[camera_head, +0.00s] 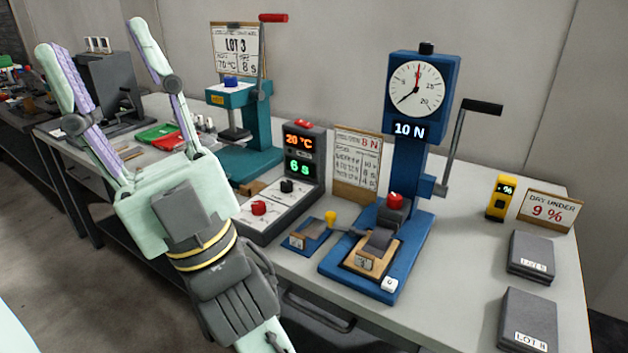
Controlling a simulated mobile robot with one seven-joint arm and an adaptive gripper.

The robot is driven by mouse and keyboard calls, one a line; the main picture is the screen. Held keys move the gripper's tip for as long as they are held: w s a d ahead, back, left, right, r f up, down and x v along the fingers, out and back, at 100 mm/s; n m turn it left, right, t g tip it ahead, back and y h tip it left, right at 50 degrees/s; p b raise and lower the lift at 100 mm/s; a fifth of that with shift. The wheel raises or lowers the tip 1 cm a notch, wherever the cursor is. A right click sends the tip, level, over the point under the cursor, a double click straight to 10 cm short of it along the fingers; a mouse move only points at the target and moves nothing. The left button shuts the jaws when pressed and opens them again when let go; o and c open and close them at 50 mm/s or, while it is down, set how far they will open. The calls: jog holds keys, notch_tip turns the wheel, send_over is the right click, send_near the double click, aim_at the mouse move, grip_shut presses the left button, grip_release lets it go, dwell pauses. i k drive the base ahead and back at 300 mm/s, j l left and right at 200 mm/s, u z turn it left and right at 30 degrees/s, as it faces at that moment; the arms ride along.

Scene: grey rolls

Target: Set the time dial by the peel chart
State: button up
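A control box (305,152) on the bench shows 20 °C in orange and 6 s in green. On its sloped light panel are a red knob (258,208) and a black knob (287,187); their labels are too small to read, so I cannot tell which sets time. The peel chart (357,162) is a clipboard standing right of the box, with 8 N in red on top and small rows below that I cannot read clearly. My gripper (90,37) is open and empty, its two fingers spread and pointing up-left, left of the control box and apart from both knobs.
A blue peel tester (408,170) with a gauge reads 10 N. A teal press (246,110) with a red-tipped lever stands behind the box, under a LOT 3 sign (236,50) showing 70 °C and 8 s. Dark lot blocks (530,256) lie at right.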

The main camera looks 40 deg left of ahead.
aim_at(287, 186)
jog(key=i+j, duration=0.1)
jog(key=j, duration=0.25)
jog(key=i+j+u, duration=0.1)
jog(key=j, duration=0.25)
jog(key=i+j, duration=0.2)
jog(key=j, duration=0.15)
jog(key=i+j+u, duration=0.1)
jog(key=j, duration=0.25)
